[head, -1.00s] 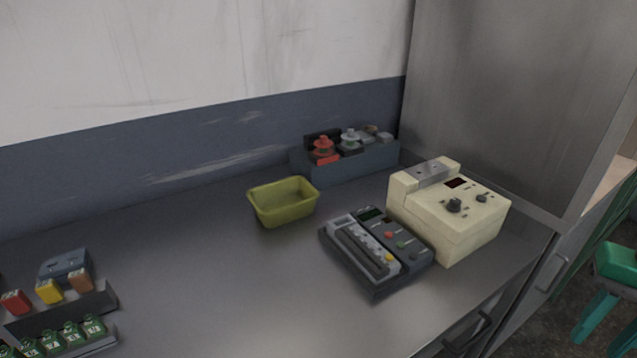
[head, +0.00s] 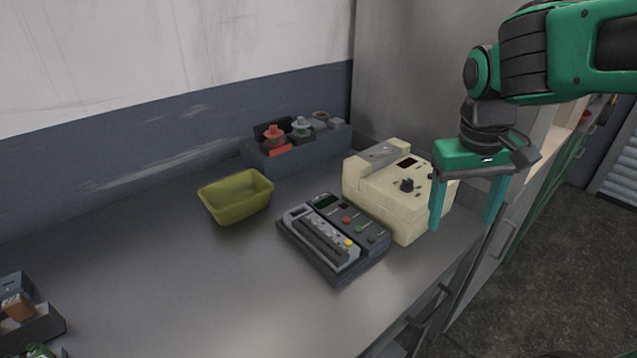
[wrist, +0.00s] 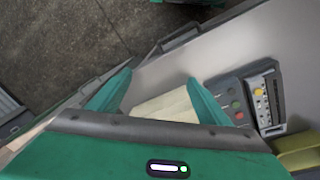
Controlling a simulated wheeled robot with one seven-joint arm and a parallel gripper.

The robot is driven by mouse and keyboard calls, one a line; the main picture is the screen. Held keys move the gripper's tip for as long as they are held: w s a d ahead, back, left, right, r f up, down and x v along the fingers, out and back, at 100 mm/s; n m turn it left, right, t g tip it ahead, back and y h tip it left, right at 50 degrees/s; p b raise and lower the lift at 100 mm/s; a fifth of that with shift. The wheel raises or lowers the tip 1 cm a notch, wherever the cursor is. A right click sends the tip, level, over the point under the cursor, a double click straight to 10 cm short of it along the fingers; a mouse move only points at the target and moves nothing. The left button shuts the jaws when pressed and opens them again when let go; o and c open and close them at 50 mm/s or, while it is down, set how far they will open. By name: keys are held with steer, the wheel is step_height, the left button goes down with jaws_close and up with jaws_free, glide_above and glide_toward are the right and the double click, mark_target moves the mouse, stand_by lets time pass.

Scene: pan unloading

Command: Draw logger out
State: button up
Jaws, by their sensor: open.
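No thing is clearly marked as the logger. A dark grey device (head: 334,238) with a small screen, coloured buttons and a ribbed light strip lies on the counter; it also shows in the wrist view (wrist: 252,97) at right. The yellow-green pan (head: 238,200) stands left of it; no contents show, but its near wall hides part of its floor. My gripper (head: 463,222) is open and empty, fingers down, in front of the right part of the cream box (head: 392,190). In the wrist view the cream box (wrist: 165,107) shows between the fingers.
A blue-grey rack (head: 305,152) with red and grey items stands against the wall. Small boxes in a holder (head: 35,328) sit at the lower left. The counter's left middle (head: 170,280) is clear. A metal cabinet side (head: 420,70) rises at the back right.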

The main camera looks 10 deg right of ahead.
steer(key=w+a+r+n, duration=0.1)
steer(key=w+a+n, duration=0.15)
steer(key=a, duration=0.45)
steer(key=w+a+r+n, duration=0.2)
steer(key=w+a, duration=0.1)
steer(key=a, duration=0.5)
steer(key=n+t, duration=0.1)
steer(key=n, duration=0.1)
glide_toward(319, 230)
steer(key=shift+n, duration=0.25)
steer(key=f, duration=0.2)
steer(key=w+f, duration=0.1)
steer(key=f, duration=0.5)
steer(key=shift+w+d+f, duration=0.1)
steer(key=shift+w+d, duration=0.15)
steer(key=shift+d, duration=0.15)
steer(key=c, duration=1.3)
steer(key=o, duration=0.5)
steer(key=c, duration=0.4)
